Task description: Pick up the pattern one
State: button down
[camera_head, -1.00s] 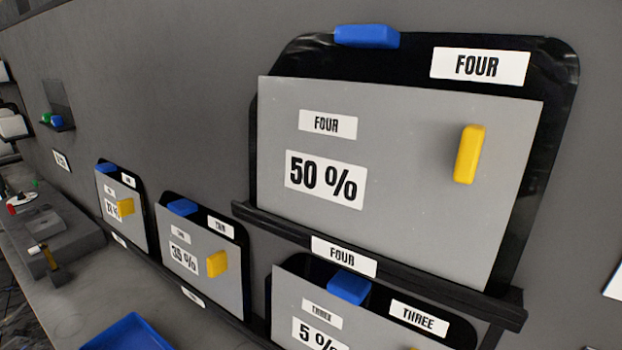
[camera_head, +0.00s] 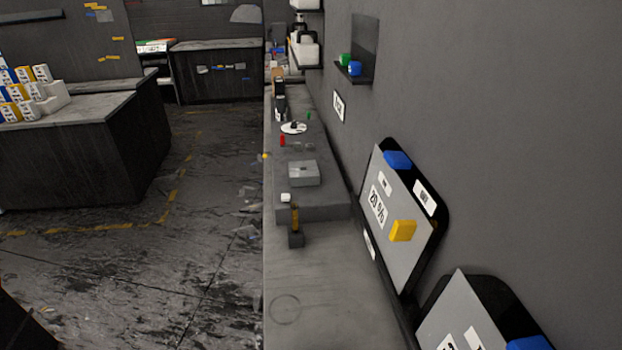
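A grey sheet marked "20 %" (camera_head: 385,215), with a yellow block handle (camera_head: 403,230) on it, leans against a black rounded board (camera_head: 440,205) on the right wall. A blue block (camera_head: 397,159) sits at the board's top, and a small white label (camera_head: 424,197) beside it looks like "ONE", though it is blurred. It is the farthest of the panels along the wall. My gripper is not in view.
A second grey panel (camera_head: 455,310) with a blue block (camera_head: 530,343) is cut off at the lower right. The long grey counter (camera_head: 320,290) below is bare in front, with a grey box (camera_head: 303,173) and small tools farther back. Open floor (camera_head: 130,270) lies left; a wall shelf (camera_head: 355,76) holds green and blue items.

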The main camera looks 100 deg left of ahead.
aim_at(433, 207)
jog(key=u, duration=1.85)
jog(key=z, duration=3.55)
jog(key=u, duration=3.45)
